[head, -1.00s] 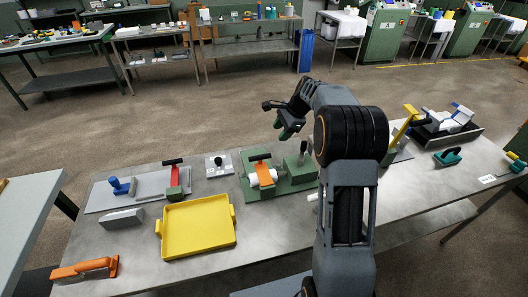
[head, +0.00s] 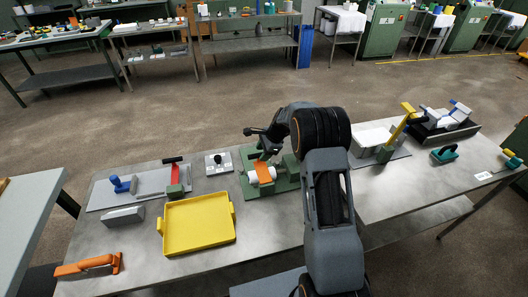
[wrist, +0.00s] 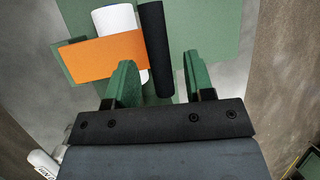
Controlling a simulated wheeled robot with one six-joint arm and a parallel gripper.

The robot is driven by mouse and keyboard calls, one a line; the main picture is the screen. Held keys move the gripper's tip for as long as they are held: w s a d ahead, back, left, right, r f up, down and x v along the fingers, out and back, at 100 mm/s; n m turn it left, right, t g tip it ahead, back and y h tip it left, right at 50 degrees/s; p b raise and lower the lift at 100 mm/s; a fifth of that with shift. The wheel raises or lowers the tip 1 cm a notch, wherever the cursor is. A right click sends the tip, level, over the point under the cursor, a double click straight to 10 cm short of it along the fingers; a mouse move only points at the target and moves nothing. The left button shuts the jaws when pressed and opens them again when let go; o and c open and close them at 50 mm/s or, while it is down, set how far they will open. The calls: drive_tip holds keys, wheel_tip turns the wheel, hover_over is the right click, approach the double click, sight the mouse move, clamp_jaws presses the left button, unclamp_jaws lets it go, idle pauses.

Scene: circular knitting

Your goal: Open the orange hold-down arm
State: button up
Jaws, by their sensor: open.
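The orange hold-down arm (head: 263,173) lies across a white cylinder (head: 252,178) on a green fixture (head: 288,184) on the bench. In the wrist view the orange arm (wrist: 98,55) crosses the white cylinder (wrist: 113,19), and a black bar (wrist: 154,45) lies at its right end. My gripper (wrist: 162,82) is open and empty, its green fingers pointing at the fixture. The near end of the black bar shows between the two fingers; I cannot tell how far below them it lies. In the head view my gripper (head: 266,152) is over the fixture and hides the bar.
A yellow tray (head: 199,222) stands at the front left of the fixture. A small plate with a black knob (head: 218,162) is just left. A red-handled device (head: 174,172) stands farther left, a yellow-levered one (head: 402,122) to the right. An orange-handled tool (head: 88,265) lies front left.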

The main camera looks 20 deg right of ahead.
drive_tip(key=shift+w+a+f, duration=0.1)
drive_tip(key=shift+a+f, duration=0.05)
drive_tip(key=shift+f, duration=0.2)
clamp_jaws()
idle(0.3)
